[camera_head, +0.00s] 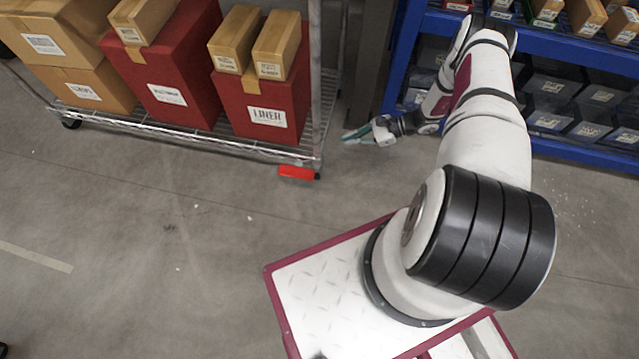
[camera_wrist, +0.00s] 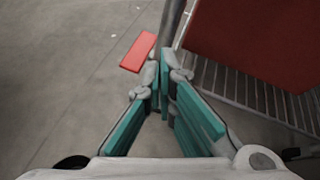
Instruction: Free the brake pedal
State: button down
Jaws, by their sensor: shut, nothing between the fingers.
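The brake pedal (camera_head: 298,172) is a red tab at the bottom of the wire cart's near right corner post, low over the floor. It also shows in the wrist view (camera_wrist: 138,52), just beyond and left of my fingertips. My gripper (camera_head: 350,135) is right of the cart's corner and apart from the pedal in the head view. In the wrist view my gripper (camera_wrist: 163,85) has its teal-padded fingers together at the tips with nothing between them.
The wire cart (camera_head: 190,135) carries red bins (camera_head: 262,105) and cardboard boxes (camera_head: 75,85). Its corner post (camera_head: 315,70) stands close to my gripper. A blue shelf (camera_head: 575,155) with dark bins is at the right. The floor in front of the cart is clear.

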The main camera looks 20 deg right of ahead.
jog(key=s+a+f+m+t+b, duration=0.1)
jog(key=s+f, duration=0.1)
jog(key=f, duration=0.4)
jog(key=s+a+f+m+t+b, duration=0.1)
jog(key=s+f+m+b, duration=0.1)
jog(key=f, duration=0.4)
jog(key=s+a+f+m+t+b, duration=0.1)
jog(key=s+f+m, duration=0.1)
jog(key=f, duration=0.4)
jog(key=shift+s+a+f+t, duration=0.2)
jog(key=shift+s+a+t, duration=0.15)
jog(key=shift+s, duration=0.1)
jog(key=b+x, duration=0.3)
jog(key=x, duration=0.7)
jog(key=shift+w+f+b, duration=0.1)
jog(key=shift+f+b, duration=0.15)
jog(key=shift+b, duration=0.05)
notch_tip(320, 180, up, 3)
jog(key=shift+d+f, duration=0.15)
jog(key=shift+f, duration=0.1)
jog(key=shift+r, duration=0.9)
jog(key=shift+h, duration=0.3)
